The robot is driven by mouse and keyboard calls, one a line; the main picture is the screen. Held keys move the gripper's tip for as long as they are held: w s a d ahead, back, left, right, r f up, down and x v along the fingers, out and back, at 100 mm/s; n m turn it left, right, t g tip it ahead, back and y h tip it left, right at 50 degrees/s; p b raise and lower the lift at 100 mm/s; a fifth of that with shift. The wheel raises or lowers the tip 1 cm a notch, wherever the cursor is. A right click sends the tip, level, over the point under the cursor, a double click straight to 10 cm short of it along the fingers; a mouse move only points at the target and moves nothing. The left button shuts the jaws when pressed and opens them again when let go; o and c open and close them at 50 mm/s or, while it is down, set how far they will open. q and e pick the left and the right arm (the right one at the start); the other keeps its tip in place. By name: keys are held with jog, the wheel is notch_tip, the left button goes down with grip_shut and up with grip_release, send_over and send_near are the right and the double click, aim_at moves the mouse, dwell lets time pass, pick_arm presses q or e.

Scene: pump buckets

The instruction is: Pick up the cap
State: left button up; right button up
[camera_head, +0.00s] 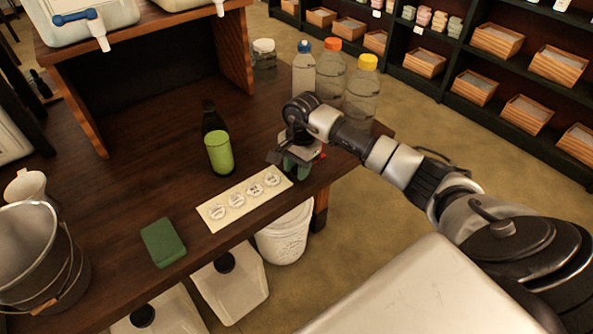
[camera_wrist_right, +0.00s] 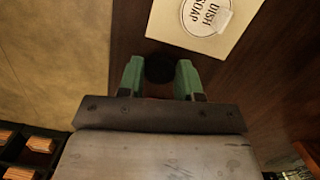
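The cap (camera_wrist_right: 159,69) is a small round black piece at the table's edge side, seen in the right wrist view between the green fingers of my right gripper (camera_wrist_right: 159,72). The fingers stand apart on either side of it, with little or no gap showing; I cannot tell whether they press on it. In the head view my right gripper (camera_head: 297,163) points down low over the right edge of the wooden table (camera_head: 130,190), and it hides the cap there. My left gripper is not in view.
A label sheet (camera_head: 243,200) lies just left of the gripper. Bottles with blue, orange and yellow caps (camera_head: 331,72) stand close behind my arm. A green sponge (camera_head: 162,242) and metal bucket (camera_head: 28,255) are left.

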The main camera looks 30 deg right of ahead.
jog(key=c, duration=0.4)
jog(key=shift+r, duration=0.1)
